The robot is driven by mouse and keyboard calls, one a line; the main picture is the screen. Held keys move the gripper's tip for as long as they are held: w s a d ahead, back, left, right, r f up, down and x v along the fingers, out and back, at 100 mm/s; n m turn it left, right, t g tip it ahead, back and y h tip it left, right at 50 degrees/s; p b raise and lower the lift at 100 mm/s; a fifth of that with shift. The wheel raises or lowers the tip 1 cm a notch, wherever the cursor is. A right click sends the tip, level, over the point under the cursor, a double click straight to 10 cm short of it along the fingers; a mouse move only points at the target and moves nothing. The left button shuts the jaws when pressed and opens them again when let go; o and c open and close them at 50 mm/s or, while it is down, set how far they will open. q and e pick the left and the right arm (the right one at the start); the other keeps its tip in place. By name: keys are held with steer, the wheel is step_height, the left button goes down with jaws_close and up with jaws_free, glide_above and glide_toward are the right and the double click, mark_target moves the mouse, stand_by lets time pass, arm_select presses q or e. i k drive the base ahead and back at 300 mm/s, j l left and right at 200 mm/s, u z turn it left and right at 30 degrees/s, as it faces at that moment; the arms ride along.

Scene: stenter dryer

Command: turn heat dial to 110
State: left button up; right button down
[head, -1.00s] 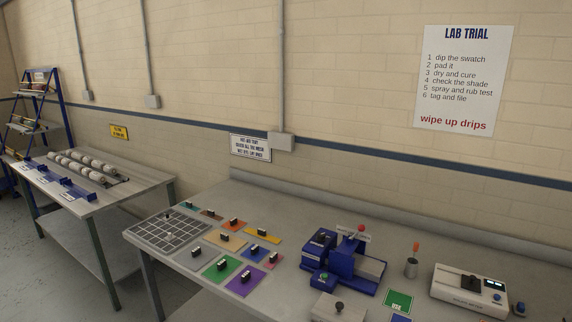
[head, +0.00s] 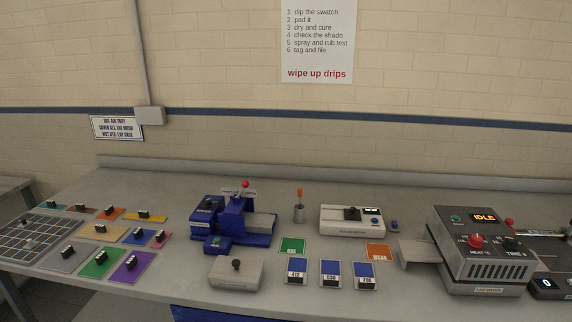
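The grey dryer box (head: 481,278) stands at the right of the bench in the head view. On its sloped front is the red heat dial (head: 477,241), labelled HEAT °C. The dial's exact setting is too small to read. A black time dial (head: 511,243) sits to its right, and a lit display (head: 484,217) above reads IDLE. Neither of my grippers is in view.
A white meter (head: 351,220), a small cup (head: 299,213) and a blue machine (head: 232,222) stand left of the dryer. Numbered blue cards (head: 330,274) and an orange card (head: 378,252) lie before them. A tray (head: 415,253) juts from the dryer's left side.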

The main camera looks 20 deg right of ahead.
mark_target(475, 241)
steer(key=z, duration=1.9)
